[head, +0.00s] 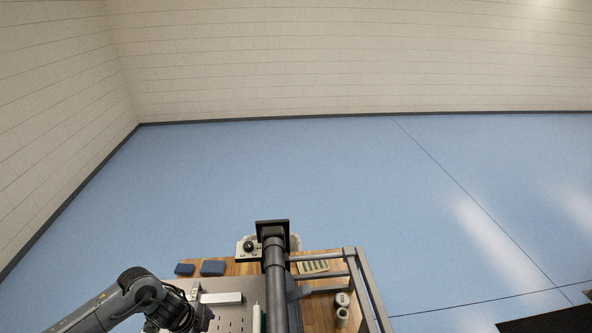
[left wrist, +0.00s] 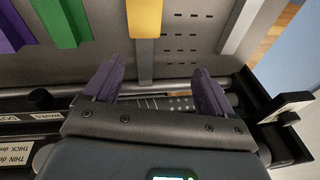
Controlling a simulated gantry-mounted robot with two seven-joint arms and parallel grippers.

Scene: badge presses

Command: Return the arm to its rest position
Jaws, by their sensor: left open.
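My left arm (head: 125,298) enters the head view from the lower left, and its wrist is over the left part of the workbench. In the left wrist view the two purple-grey fingers of my left gripper (left wrist: 159,66) stand well apart, with nothing clamped between them. A bar with a yellow end (left wrist: 145,18) and a grey end lies beyond the gap, apart from both fingers. A green bar (left wrist: 58,20) and a purple bar (left wrist: 12,28) lie to its left. My right gripper is in neither view.
The perforated grey panel (head: 232,315) lies on the wooden bench. Two blue blocks (head: 212,267) sit at its back left. A slotted tray (head: 313,267), white cylindrical items (head: 342,300) and a metal frame (head: 365,290) stand to the right. Blue floor (head: 250,170) beyond is clear.

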